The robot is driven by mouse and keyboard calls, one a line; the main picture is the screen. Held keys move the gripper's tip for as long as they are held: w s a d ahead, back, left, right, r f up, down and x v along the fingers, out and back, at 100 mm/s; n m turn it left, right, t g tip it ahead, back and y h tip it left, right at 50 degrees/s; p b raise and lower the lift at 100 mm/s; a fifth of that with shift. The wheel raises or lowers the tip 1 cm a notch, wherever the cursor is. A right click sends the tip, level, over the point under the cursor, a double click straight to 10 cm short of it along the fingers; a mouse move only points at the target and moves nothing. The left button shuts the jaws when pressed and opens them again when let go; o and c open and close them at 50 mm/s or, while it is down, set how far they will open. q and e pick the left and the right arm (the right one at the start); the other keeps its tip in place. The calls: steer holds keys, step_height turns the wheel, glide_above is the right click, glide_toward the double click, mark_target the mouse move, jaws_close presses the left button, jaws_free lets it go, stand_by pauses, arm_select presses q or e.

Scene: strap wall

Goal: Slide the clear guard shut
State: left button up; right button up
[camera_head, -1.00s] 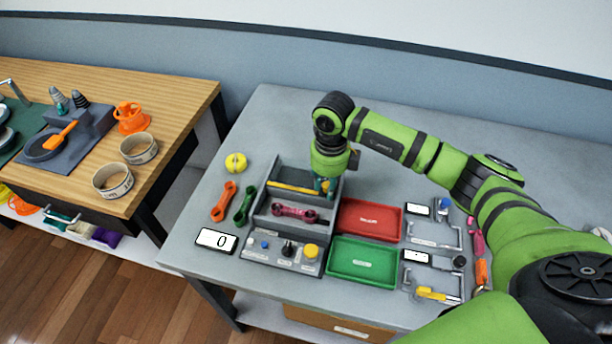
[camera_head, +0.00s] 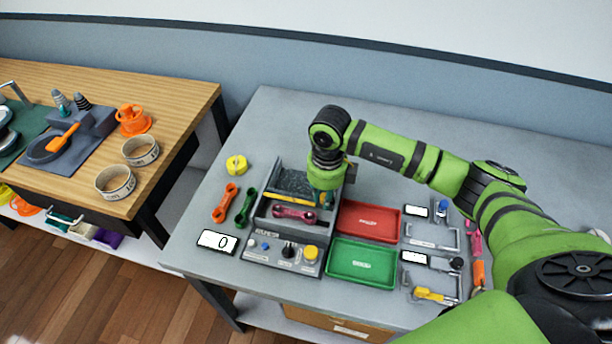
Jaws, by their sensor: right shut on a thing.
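The grey fixture box (camera_head: 264,208) stands on the grey table, with a maroon bone-shaped link (camera_head: 293,214) lying in its front part. The clear guard is hard to make out; a yellow bar (camera_head: 288,198) that seems to be its edge runs across the box behind the link. A dark speckled area shows behind the bar. My right gripper (camera_head: 321,198) points down into the right side of the box. It is shut at the right end of the yellow bar; its fingertips are partly hidden. My left gripper is out of view.
A control panel (camera_head: 270,262) with knobs and a yellow button fronts the box. A red tray (camera_head: 370,221) and a green tray (camera_head: 362,262) stand to its right. Orange (camera_head: 225,203) and green (camera_head: 246,207) links and a yellow roll (camera_head: 237,165) lie left.

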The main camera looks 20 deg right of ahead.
steer(key=shift+s+a+f+p, duration=0.1)
steer(key=shift+s+a+p, duration=0.15)
steer(key=shift+s+a, duration=0.35)
steer(key=shift+s+a+f+p, duration=0.1)
steer(key=shift+s+a+p, duration=0.2)
steer(key=shift+s, duration=0.45)
steer(key=shift+s+a+f+p, duration=0.1)
steer(key=shift+s+a+p, duration=0.1)
steer(key=shift+s+a, duration=0.4)
steer(key=shift+s+a+p, duration=0.15)
steer(key=shift+s+a, duration=0.15)
steer(key=shift+s, duration=0.2)
steer(key=shift+s+a+p, duration=0.15)
steer(key=shift+s+a, duration=0.1)
steer(key=shift+s, duration=0.25)
steer(key=o, duration=0.6)
steer(key=shift+w+r+p, duration=0.2)
steer(key=shift+r+p, duration=0.4)
steer(key=shift+r, duration=0.15)
step_height(320, 180, up, 5)
steer(key=shift+f+p, duration=0.1)
steer(key=shift+p, duration=1.15)
